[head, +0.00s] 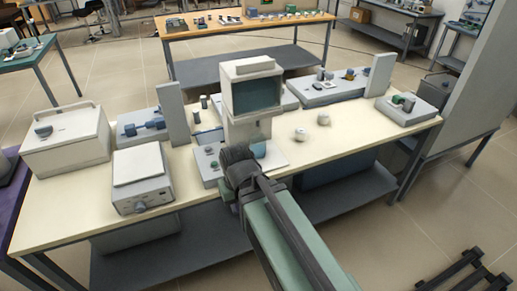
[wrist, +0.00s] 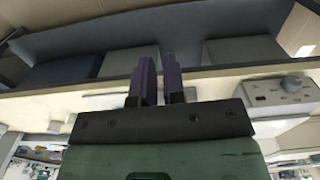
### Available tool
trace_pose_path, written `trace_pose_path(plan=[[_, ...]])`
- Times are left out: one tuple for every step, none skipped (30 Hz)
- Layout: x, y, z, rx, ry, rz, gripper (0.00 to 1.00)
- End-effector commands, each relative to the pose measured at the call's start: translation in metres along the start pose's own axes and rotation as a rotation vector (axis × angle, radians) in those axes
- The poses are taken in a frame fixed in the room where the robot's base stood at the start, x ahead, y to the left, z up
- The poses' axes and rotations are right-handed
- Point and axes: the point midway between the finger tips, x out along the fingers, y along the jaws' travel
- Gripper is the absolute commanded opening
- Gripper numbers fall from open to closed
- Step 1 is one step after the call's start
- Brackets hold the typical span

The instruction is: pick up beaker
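I cannot make out a beaker for certain. In the head view two small pale rounded vessels, one nearer (head: 299,134) and one farther (head: 323,118), stand on the cream bench right of the tall device. A small bluish thing (head: 259,149) shows at the device's base, partly behind my arm; I cannot tell what it is. My gripper (wrist: 159,58) shows in the wrist view with two dark purple fingers, a narrow empty gap between them. In the head view my arm's dark end is before the bench's front edge, at the tall device; its fingers are hidden there.
The cream bench (head: 90,207) carries a tall device with a dark screen (head: 256,95), a white lidded box (head: 66,142) and a knobbed instrument (head: 143,180). The knobbed instrument also shows in the wrist view (wrist: 282,90). Bare bench lies right of the small vessels.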

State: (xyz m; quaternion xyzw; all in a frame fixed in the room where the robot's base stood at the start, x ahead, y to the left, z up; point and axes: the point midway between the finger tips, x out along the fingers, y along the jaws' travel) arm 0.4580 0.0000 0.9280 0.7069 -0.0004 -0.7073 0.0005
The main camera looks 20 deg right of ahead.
Motion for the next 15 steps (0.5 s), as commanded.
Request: trace_pose_path(plan=[[0.0000,0.0000,0.0000,0.000,0.000,0.000,0.18],[0.0000,0.0000,0.0000,0.000,0.000,0.000,0.23],[0.0000,0.0000,0.0000,0.000,0.000,0.000,0.29],[0.0000,0.0000,0.0000,0.000,0.000,0.000,0.34],[0.0000,0.0000,0.0000,0.000,0.000,0.000,0.38],[0.0000,0.0000,0.0000,0.000,0.000,0.000,0.44],[0.0000,0.0000,0.0000,0.000,0.000,0.000,0.49],[0.0000,0.0000,0.0000,0.000,0.000,0.000,0.54],[0.0000,0.0000,0.0000,0.000,0.000,0.000,0.60],[0.0000,0.0000,0.0000,0.000,0.000,0.000,0.64],[0.0000,0.0000,0.0000,0.000,0.000,0.000,0.69],[0.0000,0.0000,0.0000,0.000,0.000,0.000,0.75],[0.0000,0.0000,0.0000,0.000,0.000,0.000,0.80],[0.0000,0.0000,0.0000,0.000,0.000,0.000,0.84],[0.0000,0.0000,0.0000,0.000,0.000,0.000,0.90]])
